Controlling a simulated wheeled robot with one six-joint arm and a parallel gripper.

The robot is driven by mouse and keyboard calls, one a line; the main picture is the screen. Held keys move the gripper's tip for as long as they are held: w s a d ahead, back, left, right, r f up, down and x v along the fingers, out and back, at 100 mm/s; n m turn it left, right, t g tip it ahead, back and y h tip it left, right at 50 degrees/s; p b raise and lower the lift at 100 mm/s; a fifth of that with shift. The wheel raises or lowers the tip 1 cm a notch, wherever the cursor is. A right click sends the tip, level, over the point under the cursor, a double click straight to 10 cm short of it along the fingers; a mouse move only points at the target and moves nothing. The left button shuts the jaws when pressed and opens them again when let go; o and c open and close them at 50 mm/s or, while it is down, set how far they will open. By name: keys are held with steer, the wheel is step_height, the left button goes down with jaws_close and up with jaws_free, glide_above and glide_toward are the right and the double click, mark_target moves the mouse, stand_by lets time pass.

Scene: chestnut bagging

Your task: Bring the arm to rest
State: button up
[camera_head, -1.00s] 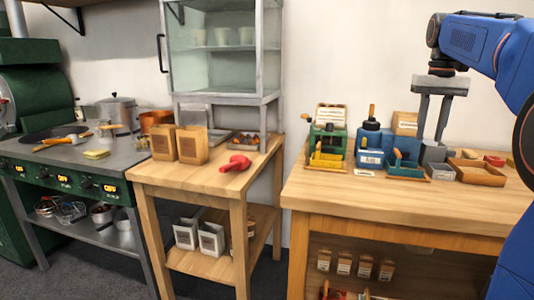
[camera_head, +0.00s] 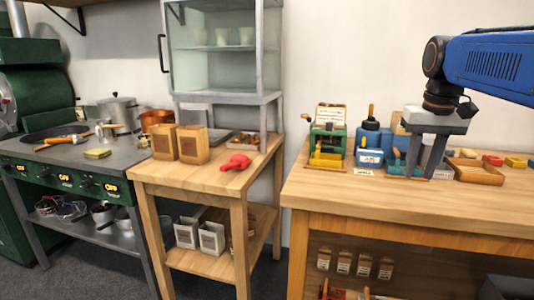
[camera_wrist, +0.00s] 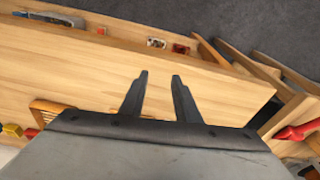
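My gripper (camera_head: 420,175) hangs below my blue arm at the right of the head view, fingers pointing down over the wooden bench (camera_head: 400,210). In the head view it stands in front of the blue tools near the back of the bench. In the wrist view the two fingers of my gripper (camera_wrist: 160,77) are apart with nothing between them. Bare bench wood (camera_wrist: 90,70) shows behind the fingers there. I cannot tell the exact height of the fingertips above the bench.
Two paper bags (camera_head: 193,144) and a red scoop (camera_head: 236,162) lie on the smaller table. The bench's front strip is clear.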

steer(key=s+a+f+n+t, duration=0.1)
steer(key=s+a+f, duration=0.3)
steer(key=s+f, duration=0.6)
steer(key=s+a+f+n+t, duration=0.1)
steer(key=s+a+f, duration=0.3)
steer(key=s+f, duration=0.6)
step_height(320, 180, down, 3)
steer(key=shift+f+t, duration=0.1)
steer(key=shift+t, duration=0.5)
